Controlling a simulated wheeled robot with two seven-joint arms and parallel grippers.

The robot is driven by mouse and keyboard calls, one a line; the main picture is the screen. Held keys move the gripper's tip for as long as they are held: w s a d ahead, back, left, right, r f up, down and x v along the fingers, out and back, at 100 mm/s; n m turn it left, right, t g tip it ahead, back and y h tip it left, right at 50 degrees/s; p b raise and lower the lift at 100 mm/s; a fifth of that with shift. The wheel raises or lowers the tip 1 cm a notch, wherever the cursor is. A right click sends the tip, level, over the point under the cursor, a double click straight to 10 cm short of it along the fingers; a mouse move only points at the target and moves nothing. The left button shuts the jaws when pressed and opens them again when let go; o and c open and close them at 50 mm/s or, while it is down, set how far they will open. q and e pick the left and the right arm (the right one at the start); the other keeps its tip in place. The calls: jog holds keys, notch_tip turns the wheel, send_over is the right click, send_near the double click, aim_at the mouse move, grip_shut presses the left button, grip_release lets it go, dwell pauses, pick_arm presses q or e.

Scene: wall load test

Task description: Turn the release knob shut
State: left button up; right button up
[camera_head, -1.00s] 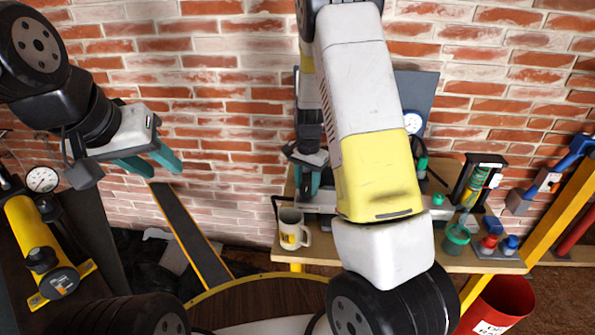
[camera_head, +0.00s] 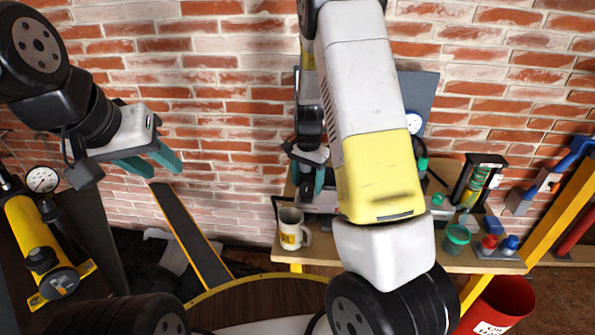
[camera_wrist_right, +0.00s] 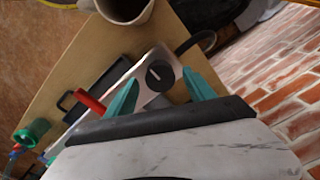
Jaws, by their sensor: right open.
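A round dark knob (camera_wrist_right: 159,75) with a pale line across it sits on a light grey unit (camera_wrist_right: 140,82) on the bench. In the right wrist view it appears between the teal fingertips of my right gripper (camera_wrist_right: 161,82), which is open. I cannot tell how far the fingers are from the knob. In the head view my right gripper (camera_head: 307,178) hangs fingers-down over the bench behind the mug; my forearm hides part of the bench and the knob cannot be made out. My left gripper (camera_head: 148,162) is open and empty, in front of the brick wall.
A mug (camera_head: 291,230) stands at the bench's (camera_head: 322,256) front left. A red handle (camera_wrist_right: 89,102) lies close to the left finger in the wrist view. A green pot (camera_head: 456,238) and red and blue pieces (camera_head: 489,244) stand at right. A yellow cylinder (camera_head: 32,228) is far left.

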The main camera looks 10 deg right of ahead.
aim_at(307, 187)
notch_tip(307, 187, up, 7)
jog(key=shift+f, duration=0.15)
